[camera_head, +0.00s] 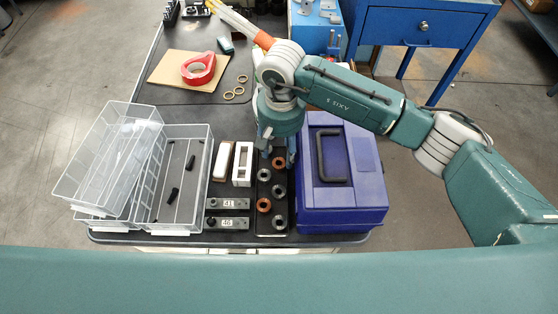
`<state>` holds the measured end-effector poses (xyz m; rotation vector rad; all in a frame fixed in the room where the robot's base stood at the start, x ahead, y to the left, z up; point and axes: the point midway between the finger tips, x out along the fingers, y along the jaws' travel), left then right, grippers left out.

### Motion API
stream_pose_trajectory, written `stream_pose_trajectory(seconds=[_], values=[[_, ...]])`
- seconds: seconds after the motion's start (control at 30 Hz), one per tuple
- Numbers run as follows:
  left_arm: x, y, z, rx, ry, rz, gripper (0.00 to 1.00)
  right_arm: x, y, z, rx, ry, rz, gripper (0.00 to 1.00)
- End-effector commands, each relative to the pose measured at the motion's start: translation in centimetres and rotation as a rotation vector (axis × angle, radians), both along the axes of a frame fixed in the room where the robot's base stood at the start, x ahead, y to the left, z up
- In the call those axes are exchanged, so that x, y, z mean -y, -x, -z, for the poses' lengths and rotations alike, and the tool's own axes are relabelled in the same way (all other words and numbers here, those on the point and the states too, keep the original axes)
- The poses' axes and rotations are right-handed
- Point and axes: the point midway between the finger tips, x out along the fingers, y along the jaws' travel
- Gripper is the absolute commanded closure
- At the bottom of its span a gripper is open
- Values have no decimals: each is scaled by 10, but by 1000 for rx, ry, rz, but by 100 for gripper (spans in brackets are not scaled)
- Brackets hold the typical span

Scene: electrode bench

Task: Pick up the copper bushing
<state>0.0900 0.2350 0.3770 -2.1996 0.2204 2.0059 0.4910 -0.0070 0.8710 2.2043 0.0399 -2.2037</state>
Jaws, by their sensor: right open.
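A black tray (258,228) at the front middle of the bench holds several ring-shaped bushings. Two are copper-coloured: one (279,163) near the tray's far end and one (264,205) nearer the front on the left side. The others are dark grey, such as one (280,190) on the right and one (279,224) at the front. My right gripper (277,155) is open and points down over the tray's far end, its fingers to either side of the far copper bushing. I cannot tell its height above the tray. My left gripper is not in view.
A blue toolbox (365,200) stands close on the tray's right. Two blocks marked 41 (228,204) and 46 (227,223) lie on its left. Clear plastic bins (203,150) stand farther left. Red tape (199,68) lies on a board behind.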

Motion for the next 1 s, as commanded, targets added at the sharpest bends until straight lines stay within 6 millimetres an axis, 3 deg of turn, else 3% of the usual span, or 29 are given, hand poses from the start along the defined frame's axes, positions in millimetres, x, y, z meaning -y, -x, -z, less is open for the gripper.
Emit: stream_pose_trajectory(seconds=[0.17, 0.43, 0.73, 1.0], values=[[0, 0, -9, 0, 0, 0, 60, -1, 2, 12, -5, 1, 1, 51], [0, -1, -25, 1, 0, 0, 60, -5, 1, 50, -2, 0, 1, 51], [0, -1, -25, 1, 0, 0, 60, -5, 0, 57, 1, 1, 0, 51], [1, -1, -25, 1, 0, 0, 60, -5, 0, 57, 1, 1, 0, 100]])
